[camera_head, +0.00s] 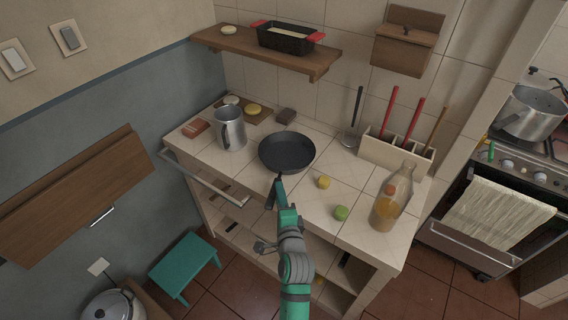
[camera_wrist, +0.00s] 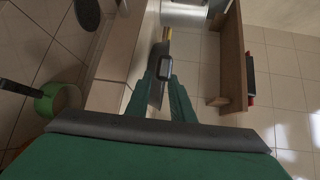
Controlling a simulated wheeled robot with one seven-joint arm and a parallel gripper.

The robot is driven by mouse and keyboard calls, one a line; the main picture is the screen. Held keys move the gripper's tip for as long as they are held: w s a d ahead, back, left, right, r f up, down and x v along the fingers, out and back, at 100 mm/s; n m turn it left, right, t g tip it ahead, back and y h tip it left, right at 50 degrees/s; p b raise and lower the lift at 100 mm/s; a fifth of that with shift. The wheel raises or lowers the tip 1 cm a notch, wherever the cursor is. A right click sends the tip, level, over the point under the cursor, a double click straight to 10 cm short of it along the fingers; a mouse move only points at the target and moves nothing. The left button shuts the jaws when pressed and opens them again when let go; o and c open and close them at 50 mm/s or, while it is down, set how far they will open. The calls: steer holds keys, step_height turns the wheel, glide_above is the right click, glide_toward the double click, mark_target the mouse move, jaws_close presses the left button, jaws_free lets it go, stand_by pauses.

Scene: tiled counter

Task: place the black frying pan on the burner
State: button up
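The black frying pan (camera_head: 287,152) lies flat on the tiled counter, its handle pointing toward the counter's front edge. My gripper (camera_head: 279,187) is at that handle, reaching in from the front. In the wrist view, my green fingers (camera_wrist: 168,82) stand either side of the dark handle end (camera_wrist: 165,69); whether they press on it is unclear. The stove (camera_head: 505,163) is at the far right, partly cut off by the frame. A metal pot (camera_head: 533,114) stands on its top. I cannot make out a free burner clearly.
A metal mug (camera_head: 230,130) stands left of the pan. A yellow item (camera_head: 323,182), a green item (camera_head: 341,213) and a glass bottle (camera_head: 391,198) are to its right. A utensil rack (camera_head: 396,155) stands behind. A wall shelf (camera_head: 280,49) hangs above. A wall end separates counter and stove.

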mark_target(275, 178)
steer(key=shift+w+a+f, duration=0.15)
steer(key=shift+w, duration=0.55)
steer(key=shift+w+a+f, duration=0.1)
steer(key=shift+w+a, duration=0.1)
steer(key=shift+w, duration=0.55)
steer(key=shift+w+a+f, duration=0.15)
steer(key=shift+w, duration=0.55)
jaws_close()
steer(key=shift+r, duration=0.1)
